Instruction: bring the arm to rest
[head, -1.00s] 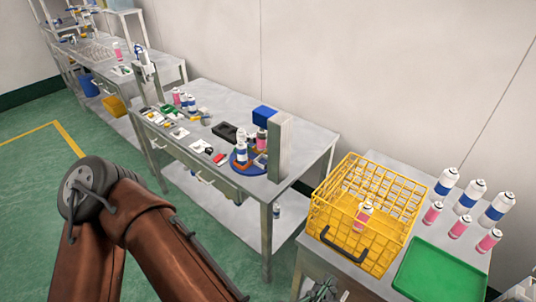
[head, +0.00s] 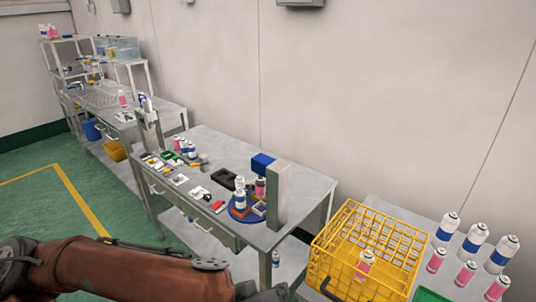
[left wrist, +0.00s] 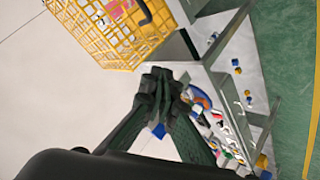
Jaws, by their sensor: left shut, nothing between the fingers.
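My left arm (head: 130,268) reaches in from the left along the bottom of the head view, brown and bent. My left gripper (head: 268,292) shows only partly at the bottom edge there, low in front of the middle bench. In the left wrist view the black fingers of the left gripper (left wrist: 163,92) meet, with nothing held between them. The gripper is in open air, apart from the benches. My right gripper is not in view.
A yellow wire crate (head: 327,243) holds a pink can (head: 364,264), right of the gripper. Several cans and a green tray (head: 428,295) are beside it. The middle bench (head: 303,188) carries a blue round fixture (head: 236,212), cans and a grey post (head: 279,196). Green floor is clear at left.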

